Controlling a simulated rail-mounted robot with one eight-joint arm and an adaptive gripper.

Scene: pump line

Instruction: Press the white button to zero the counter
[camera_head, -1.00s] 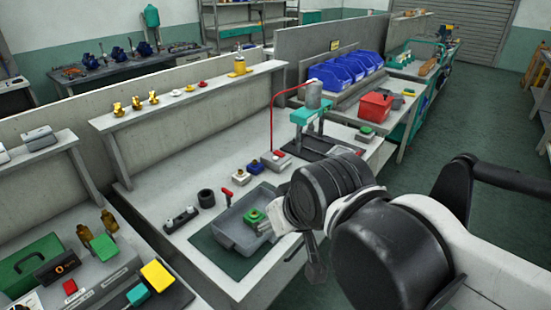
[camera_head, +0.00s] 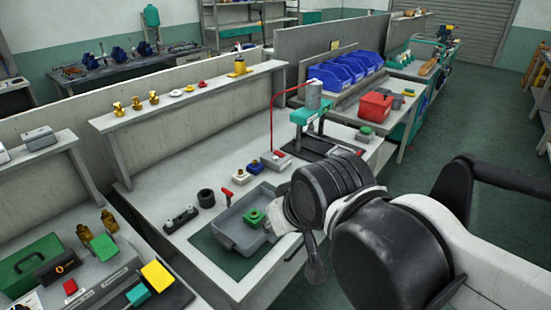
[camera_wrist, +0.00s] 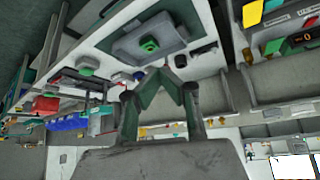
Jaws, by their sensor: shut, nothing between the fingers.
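The counter (camera_head: 57,268) is a dark box with a lit orange digit, on the near left bench among colored blocks. It also shows at the right edge of the wrist view (camera_wrist: 301,42). I cannot make out a white button on or beside it; a red button (camera_head: 70,287) sits just in front of it. My gripper (camera_head: 316,270) hangs at the right of the grey tray (camera_head: 228,233), near the bench's front edge and far to the right of the counter. In the wrist view its fingers (camera_wrist: 159,72) meet at the tips, shut and empty.
The tray holds a green part (camera_head: 252,217). A teal press (camera_head: 310,116) stands farther back. A yellow block (camera_head: 157,274) and a teal block (camera_head: 138,295) are on the left bench.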

